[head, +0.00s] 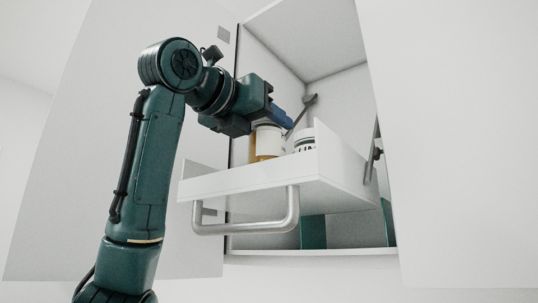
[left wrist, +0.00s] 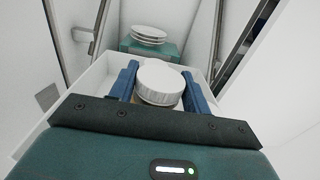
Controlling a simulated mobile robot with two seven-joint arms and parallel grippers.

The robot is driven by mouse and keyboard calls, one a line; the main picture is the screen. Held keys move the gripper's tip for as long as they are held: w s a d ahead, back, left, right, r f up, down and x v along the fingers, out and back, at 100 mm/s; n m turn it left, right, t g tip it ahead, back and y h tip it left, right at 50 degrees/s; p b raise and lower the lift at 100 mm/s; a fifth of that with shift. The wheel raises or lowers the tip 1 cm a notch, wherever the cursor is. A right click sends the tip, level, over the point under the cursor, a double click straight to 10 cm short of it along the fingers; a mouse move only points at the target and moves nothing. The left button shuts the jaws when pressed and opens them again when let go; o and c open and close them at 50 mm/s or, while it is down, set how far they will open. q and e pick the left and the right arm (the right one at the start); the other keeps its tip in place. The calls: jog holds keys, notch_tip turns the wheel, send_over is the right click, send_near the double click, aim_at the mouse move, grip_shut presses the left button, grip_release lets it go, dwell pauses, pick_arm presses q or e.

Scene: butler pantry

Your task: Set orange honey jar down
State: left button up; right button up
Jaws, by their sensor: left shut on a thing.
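The orange honey jar (head: 266,143) has a white label and stands upright inside the raised white tray (head: 240,181) in the head view. Its ribbed white lid (left wrist: 160,82) shows in the left wrist view. My left gripper (head: 281,118) reaches over the tray with blue fingers. The fingers are on either side of the jar and shut on it. The tray wall hides the jar's base, so I cannot tell whether it touches the tray floor. My right gripper is not in view.
A white jar with dark lettering (head: 304,144) stands to the right of the honey jar. The tray has a metal handle (head: 250,226) in front. Cabinet walls (head: 344,100) and metal brackets are close by. A teal object (left wrist: 150,47) with stacked white discs is beyond the jar.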

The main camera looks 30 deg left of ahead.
aim_at(256, 144)
pick_arm(q)
jog(key=shift+w+f, duration=0.1)
jog(key=shift+f, duration=2.2)
jog(key=shift+f, duration=0.1)
jog(key=o, duration=1)
jog(key=shift+o, duration=0.2)
